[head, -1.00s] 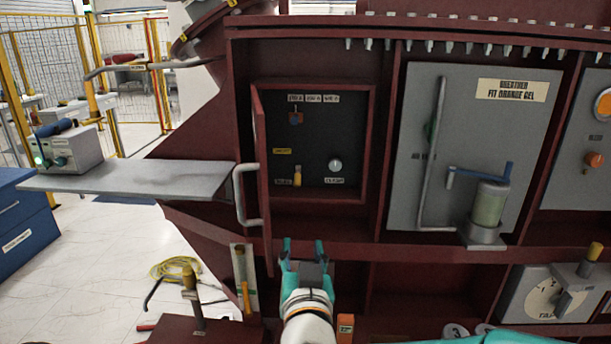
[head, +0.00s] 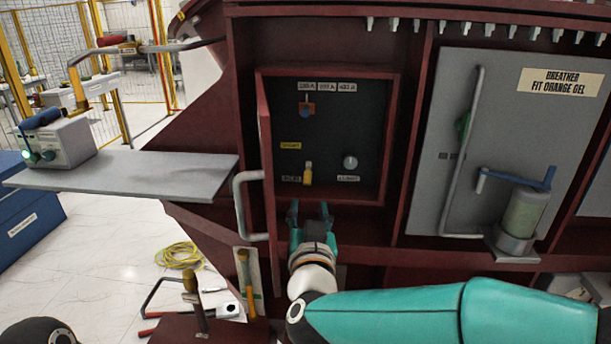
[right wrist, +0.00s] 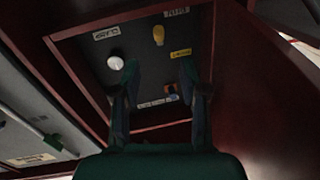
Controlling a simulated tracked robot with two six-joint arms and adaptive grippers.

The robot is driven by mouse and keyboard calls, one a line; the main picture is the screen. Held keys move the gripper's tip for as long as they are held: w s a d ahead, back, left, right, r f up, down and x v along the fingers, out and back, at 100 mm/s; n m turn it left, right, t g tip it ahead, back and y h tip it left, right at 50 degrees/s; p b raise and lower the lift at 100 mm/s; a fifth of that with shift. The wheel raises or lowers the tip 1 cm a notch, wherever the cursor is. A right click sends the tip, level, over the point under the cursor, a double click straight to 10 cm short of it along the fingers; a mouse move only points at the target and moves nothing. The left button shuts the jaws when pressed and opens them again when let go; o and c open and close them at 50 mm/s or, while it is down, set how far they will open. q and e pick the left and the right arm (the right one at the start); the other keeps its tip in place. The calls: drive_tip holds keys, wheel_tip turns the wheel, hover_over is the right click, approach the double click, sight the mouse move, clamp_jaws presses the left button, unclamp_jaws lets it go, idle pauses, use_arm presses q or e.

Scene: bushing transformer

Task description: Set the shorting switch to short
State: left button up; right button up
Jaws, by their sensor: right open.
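An open recessed box in the dark red panel has a black back plate (head: 330,125). A yellow lever (head: 308,173) sits low on that plate, below a small yellow label (head: 290,146); I take it for the shorting switch. The lever also shows in the right wrist view (right wrist: 158,35), which is upside down. My right gripper (head: 309,212) is open and empty at the box's lower edge, just below the lever and apart from it. Its two fingers (right wrist: 158,75) point into the box. My left gripper is not in view.
A white round knob (head: 350,162) is right of the lever, and an orange-and-blue part (head: 307,108) is above. The box's open door with a grey handle (head: 246,205) stands at left. A grey breather panel (head: 490,120) is at right.

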sight(307, 182)
drive_tip(key=w+p, duration=0.1)
drive_tip(key=w, duration=0.3)
drive_tip(key=w+p, duration=0.1)
drive_tip(key=w, duration=0.3)
drive_tip(key=w+d+p, duration=0.1)
drive_tip(key=w, duration=0.3)
drive_tip(key=shift+w, duration=0.35)
clamp_jaws()
drive_tip(key=shift+a, duration=0.1)
